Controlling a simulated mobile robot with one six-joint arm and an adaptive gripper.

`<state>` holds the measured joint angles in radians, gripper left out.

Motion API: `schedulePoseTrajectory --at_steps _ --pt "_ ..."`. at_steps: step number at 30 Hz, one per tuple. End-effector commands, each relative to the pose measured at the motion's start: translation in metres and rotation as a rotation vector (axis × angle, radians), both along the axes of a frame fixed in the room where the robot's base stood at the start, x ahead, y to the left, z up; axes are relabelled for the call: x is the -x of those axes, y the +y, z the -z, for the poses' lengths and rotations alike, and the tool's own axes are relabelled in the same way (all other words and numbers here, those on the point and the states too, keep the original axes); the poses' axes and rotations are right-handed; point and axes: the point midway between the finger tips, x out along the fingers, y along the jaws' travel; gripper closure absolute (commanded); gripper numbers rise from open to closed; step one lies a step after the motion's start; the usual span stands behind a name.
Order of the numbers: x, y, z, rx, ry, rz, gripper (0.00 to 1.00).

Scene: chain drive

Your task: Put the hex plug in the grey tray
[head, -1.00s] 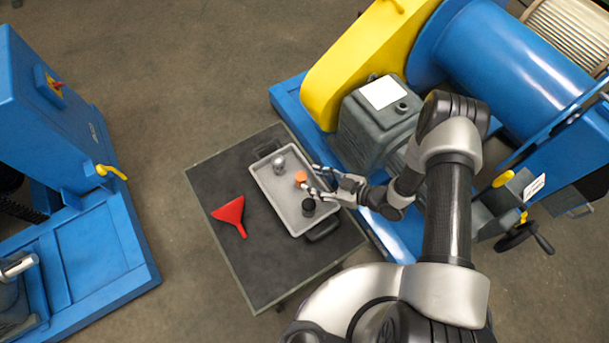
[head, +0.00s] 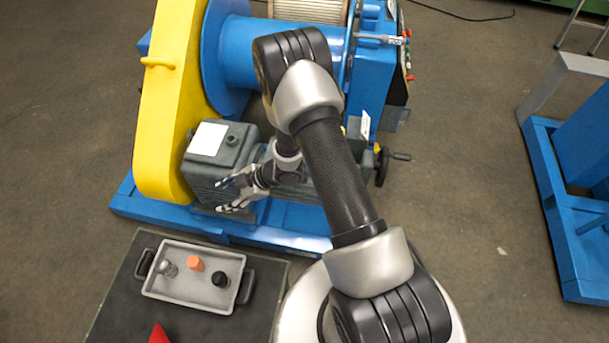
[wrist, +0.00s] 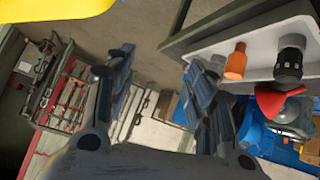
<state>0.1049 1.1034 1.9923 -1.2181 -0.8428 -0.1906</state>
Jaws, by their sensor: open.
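The grey tray (head: 165,292) lies on the dark table at the lower left of the head view; its rim also shows at the upper right of the wrist view (wrist: 222,38). An orange plug (head: 195,264), apparently the hex plug, stands inside the tray near its middle, and it shows in the wrist view too (wrist: 236,62). My gripper (head: 222,196) is open and empty, beyond the tray and in front of the grey gearbox. In the wrist view its fingers (wrist: 158,70) are apart with nothing between them.
The tray also holds a silver piece (head: 169,268) on the left and a black knobbed piece (head: 220,280) on the right. A red funnel (head: 159,334) lies on the table (head: 118,310). The gearbox (head: 215,165) and yellow guard (head: 165,110) stand close to my gripper.

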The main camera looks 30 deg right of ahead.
Motion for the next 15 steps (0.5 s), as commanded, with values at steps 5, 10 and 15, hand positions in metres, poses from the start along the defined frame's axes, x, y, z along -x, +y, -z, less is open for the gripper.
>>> schedulePoseTrajectory --at_steps 5,10,15 --pt "-0.056 -0.058 -0.092 0.216 -0.057 0.233 0.50" --pt "-0.063 -0.111 -0.184 0.345 -0.057 0.488 0.50" --pt "-0.027 -0.150 -0.268 0.396 -0.014 0.745 0.50"
